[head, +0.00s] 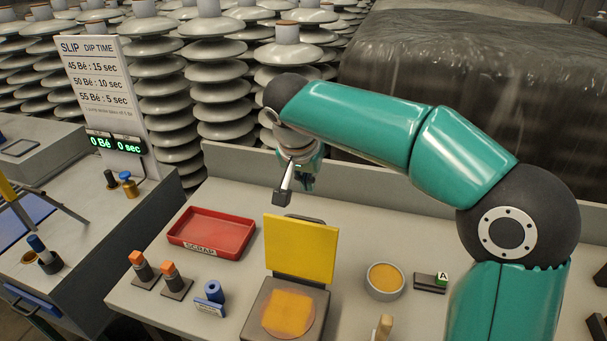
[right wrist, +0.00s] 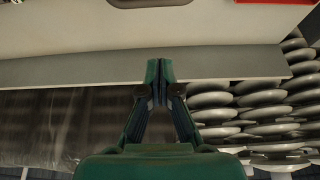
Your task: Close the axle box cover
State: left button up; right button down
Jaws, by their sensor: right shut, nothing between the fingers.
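The yellow cover (head: 301,252) stands raised, nearly upright, at the back edge of the dark box (head: 253,313). The box is open, and a round orange-yellow fill (head: 288,312) shows inside it; its front edge is cut off by the frame. My right gripper (head: 283,196) is above and behind the cover, apart from it, pointing downward. In the right wrist view its fingertips (right wrist: 160,78) are together with nothing between them. My left gripper is not in view.
A red scrap tray (head: 213,216) lies left of the cover. Orange-topped pieces (head: 170,268) and a blue roll (head: 214,292) stand in front of it. A round bowl (head: 384,279) and a block marked A (head: 431,282) are to the right. A low wall (head: 365,191) edges the bench behind.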

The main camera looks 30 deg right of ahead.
aim_at(302, 243)
jog(key=f, duration=0.1)
jog(key=s+f, duration=0.1)
jog(key=f, duration=0.1)
jog(key=a+f, duration=0.1)
jog(key=f, duration=0.1)
jog(key=shift+s+a+f+p, duration=0.1)
jog(key=shift+s+f+p, duration=0.05)
jog(key=shift+f+p, duration=0.15)
